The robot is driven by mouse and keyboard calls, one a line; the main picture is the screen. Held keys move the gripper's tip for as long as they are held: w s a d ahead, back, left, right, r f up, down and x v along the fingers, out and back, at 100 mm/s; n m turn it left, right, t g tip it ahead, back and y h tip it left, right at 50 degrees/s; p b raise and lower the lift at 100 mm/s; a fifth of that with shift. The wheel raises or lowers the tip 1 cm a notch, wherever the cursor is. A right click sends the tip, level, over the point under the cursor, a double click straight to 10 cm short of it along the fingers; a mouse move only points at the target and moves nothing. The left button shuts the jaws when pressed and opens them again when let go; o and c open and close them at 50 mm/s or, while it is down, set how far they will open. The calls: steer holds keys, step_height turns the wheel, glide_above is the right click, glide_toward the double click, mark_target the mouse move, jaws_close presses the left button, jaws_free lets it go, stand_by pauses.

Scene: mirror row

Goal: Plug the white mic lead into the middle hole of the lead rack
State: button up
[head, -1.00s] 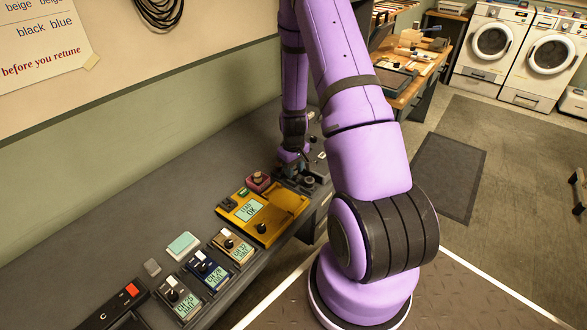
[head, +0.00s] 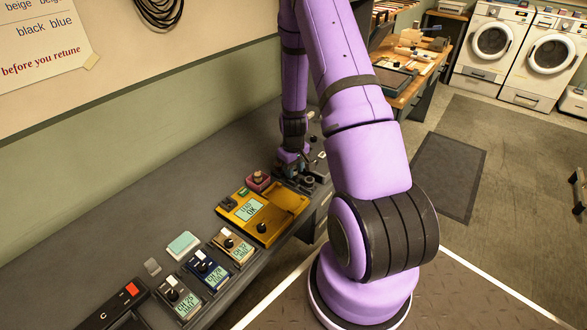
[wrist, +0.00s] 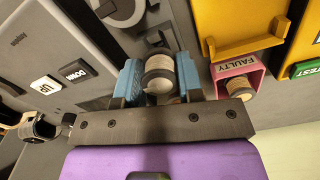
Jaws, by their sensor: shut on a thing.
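My gripper (wrist: 158,66) shows its blue fingers on either side of a white-banded cylindrical plug (wrist: 157,76) in the wrist view. It is shut on this plug, which I take for the white mic lead. In the head view my gripper (head: 290,160) is low over the far part of the bench, and the plug is not clear there. A dark grey fitting (head: 307,181) with a round top stands just in front of it. I cannot make out the lead rack's middle hole, or whether the plug touches anything.
A pink box marked FAULTY (wrist: 222,69) holds another pale cylinder, right of my gripper. The yellow tester (head: 264,213) is beside it. A panel with UP and DOWN buttons (wrist: 60,78) lies left. Several small packs (head: 205,272) stand on the nearer bench.

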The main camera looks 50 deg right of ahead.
steer(key=shift+f, duration=0.8)
stand_by(0.4)
steer(key=o, duration=1)
steer(key=shift+o, duration=0.2)
steer(key=shift+r, duration=0.15)
step_height(320, 180, up, 11)
steer(key=shift+f, duration=0.2)
